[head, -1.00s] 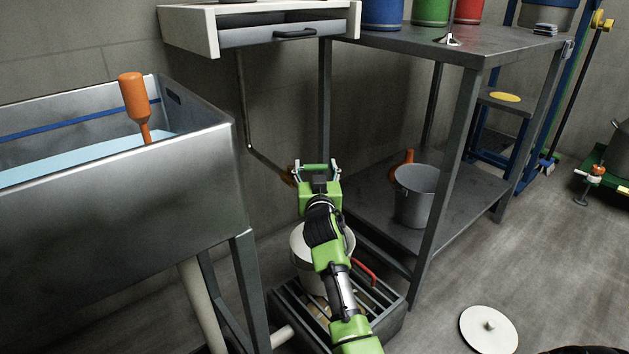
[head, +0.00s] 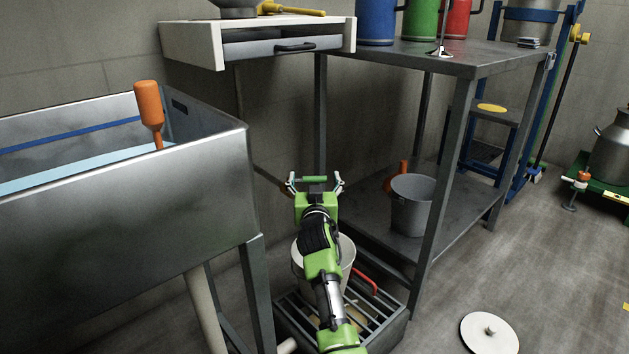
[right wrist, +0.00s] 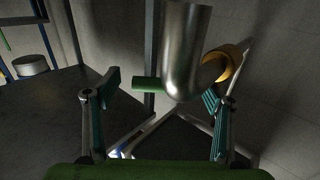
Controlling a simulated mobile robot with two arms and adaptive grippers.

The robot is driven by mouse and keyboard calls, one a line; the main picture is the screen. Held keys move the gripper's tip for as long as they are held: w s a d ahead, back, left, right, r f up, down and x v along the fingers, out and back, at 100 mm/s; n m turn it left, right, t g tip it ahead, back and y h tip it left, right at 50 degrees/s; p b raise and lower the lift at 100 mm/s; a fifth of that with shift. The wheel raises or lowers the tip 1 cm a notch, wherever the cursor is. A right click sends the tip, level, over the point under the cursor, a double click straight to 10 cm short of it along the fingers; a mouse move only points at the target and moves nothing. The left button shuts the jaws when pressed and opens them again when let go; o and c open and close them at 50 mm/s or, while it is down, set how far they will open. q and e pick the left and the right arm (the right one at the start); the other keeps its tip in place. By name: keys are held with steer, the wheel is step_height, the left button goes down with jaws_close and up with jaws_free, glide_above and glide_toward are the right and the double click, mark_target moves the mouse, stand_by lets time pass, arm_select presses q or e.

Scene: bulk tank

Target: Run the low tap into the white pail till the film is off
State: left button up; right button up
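The white pail (head: 344,258) stands on a slatted grate (head: 384,318) below the worktable, partly hidden by my right arm. Its inside and any film are hidden. My right gripper (head: 315,184) is above the pail in the head view, fingers spread and empty. In the right wrist view my open gripper (right wrist: 160,105) faces the low tap: a bent metal spout (right wrist: 186,50), a brass-yellow collar (right wrist: 235,64) and a green bar (right wrist: 147,84) by the spout. The spout appears between the fingers; I cannot tell whether they touch it. My left gripper is out of view.
A steel tub (head: 120,220) with an orange bottle-shaped handle (head: 149,104) stands at left. A grey bucket (head: 411,208) sits on the lower shelf. A white lid (head: 489,333) lies on the floor at right. A red handle (head: 364,280) shows beside the pail.

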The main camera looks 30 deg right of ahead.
step_height(320, 180, up, 10)
steer(key=shift+r, duration=0.1)
stand_by(0.5)
steer(key=shift+c, duration=0.4)
stand_by(0.5)
